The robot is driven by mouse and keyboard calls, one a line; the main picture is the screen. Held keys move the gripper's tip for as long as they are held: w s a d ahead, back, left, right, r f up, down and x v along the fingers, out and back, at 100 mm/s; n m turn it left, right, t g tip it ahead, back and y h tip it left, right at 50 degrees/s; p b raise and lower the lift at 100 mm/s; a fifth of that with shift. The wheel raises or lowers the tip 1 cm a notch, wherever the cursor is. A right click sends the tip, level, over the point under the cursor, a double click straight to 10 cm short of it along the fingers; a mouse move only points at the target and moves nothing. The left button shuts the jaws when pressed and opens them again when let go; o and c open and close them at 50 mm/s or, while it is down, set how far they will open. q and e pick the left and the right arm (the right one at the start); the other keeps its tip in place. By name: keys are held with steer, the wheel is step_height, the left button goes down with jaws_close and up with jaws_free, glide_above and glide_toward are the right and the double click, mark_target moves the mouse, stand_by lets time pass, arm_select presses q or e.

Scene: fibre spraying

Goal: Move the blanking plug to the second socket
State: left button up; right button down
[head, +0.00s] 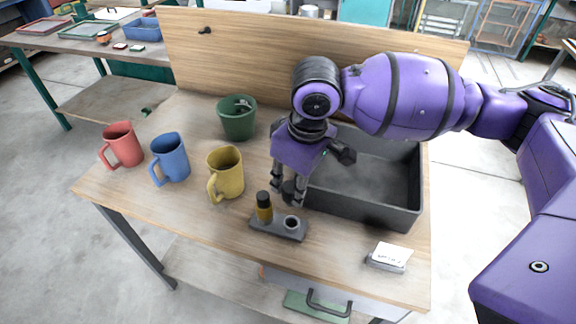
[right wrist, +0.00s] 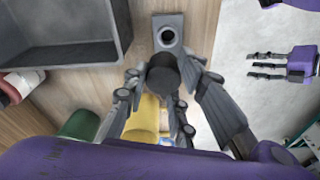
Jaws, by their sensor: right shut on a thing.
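My right gripper (head: 288,194) points down just behind the small dark socket block (head: 268,231). It is shut on a black cylindrical plug (right wrist: 163,74), which shows between the fingers in the right wrist view. The socket at the right end (head: 291,222) is empty; in the right wrist view the block (right wrist: 168,22) shows beyond the plug. My left gripper (right wrist: 268,66) appears only in the right wrist view, fingers apart and empty.
A dark open crate (head: 365,211) stands right of the gripper. Yellow (head: 225,174), blue (head: 170,159) and red (head: 122,147) mugs stand left, with a green cup (head: 237,119) behind. A small box with a white top (head: 389,256) lies front right. A wooden panel (head: 240,50) closes the back.

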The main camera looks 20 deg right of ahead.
steer(key=shift+s+r, duration=0.1)
steer(key=shift+s, duration=0.35)
steer(key=shift+r, duration=0.1)
steer(key=shift+w+f+p, duration=0.15)
steer(key=shift+f+p, duration=0.05)
steer(key=shift+p, duration=0.1)
step_height(320, 180, down, 3)
steer(key=shift+r, duration=0.1)
step_height(320, 180, down, 2)
steer(key=shift+f+b, duration=0.1)
steer(key=shift+b, duration=0.2)
steer(key=shift+f, duration=0.35)
arm_select(q)
steer(key=shift+s+a+f, duration=0.1)
steer(key=shift+s+f, duration=0.15)
steer(key=shift+s, duration=0.3)
steer(key=shift+s+a+f, duration=0.1)
steer(key=shift+s+f, duration=0.15)
steer(key=shift+s, duration=0.3)
steer(key=shift+w+r, duration=0.15)
steer(key=shift+w+d+r, duration=0.1)
steer(key=shift+w+r, duration=0.3)
steer(key=shift+r, duration=0.05)
